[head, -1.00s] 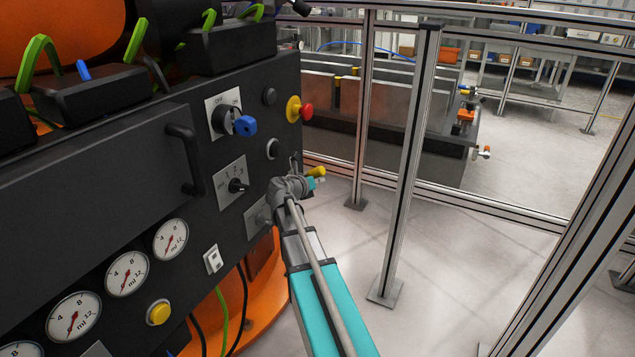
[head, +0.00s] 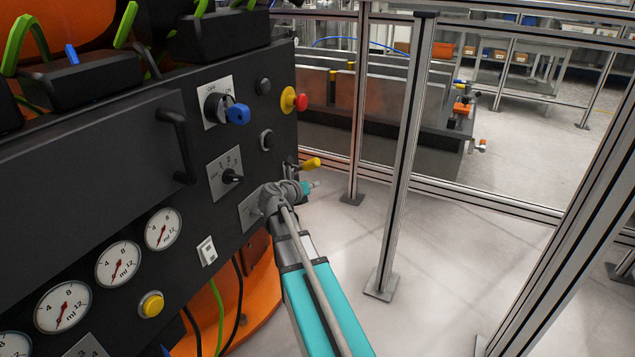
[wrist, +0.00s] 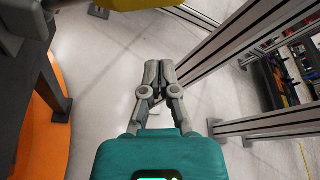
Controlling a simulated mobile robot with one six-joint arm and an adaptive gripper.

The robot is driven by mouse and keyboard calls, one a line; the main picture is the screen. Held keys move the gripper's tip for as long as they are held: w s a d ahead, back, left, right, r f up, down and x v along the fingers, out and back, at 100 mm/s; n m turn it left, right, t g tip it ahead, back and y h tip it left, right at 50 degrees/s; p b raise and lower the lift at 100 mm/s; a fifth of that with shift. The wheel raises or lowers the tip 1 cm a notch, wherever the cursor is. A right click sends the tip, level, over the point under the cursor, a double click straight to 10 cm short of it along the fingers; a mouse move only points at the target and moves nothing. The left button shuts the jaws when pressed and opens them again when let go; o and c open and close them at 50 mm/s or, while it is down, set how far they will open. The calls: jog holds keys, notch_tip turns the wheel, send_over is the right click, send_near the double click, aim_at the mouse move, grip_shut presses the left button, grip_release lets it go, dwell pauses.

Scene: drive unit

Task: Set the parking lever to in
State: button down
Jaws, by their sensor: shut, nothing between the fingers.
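A lever with a yellow handle (head: 311,163) sticks out to the right from the lower right edge of the dark panel in the head view; I take it as the parking lever. Its position marking cannot be read. My gripper (head: 314,184) is just below the handle, apart from it in the picture, with its fingers small and partly hidden behind my wrist. In the wrist view my gripper's fingers (wrist: 160,72) are together and empty over the pale floor. A yellow part (wrist: 130,4) at the top edge is probably the lever handle, cut off by the frame.
The dark panel (head: 200,165) carries a blue OFF/ON knob (head: 237,114), a black selector (head: 231,177), a red button (head: 301,102) and several gauges. An aluminium fence post (head: 403,165) stands to the right. Open floor lies between the panel and the post.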

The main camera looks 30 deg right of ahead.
jog(key=p+v, duration=0.1)
jog(key=v, duration=0.5)
jog(key=shift+a, duration=0.2)
dwell(0.4)
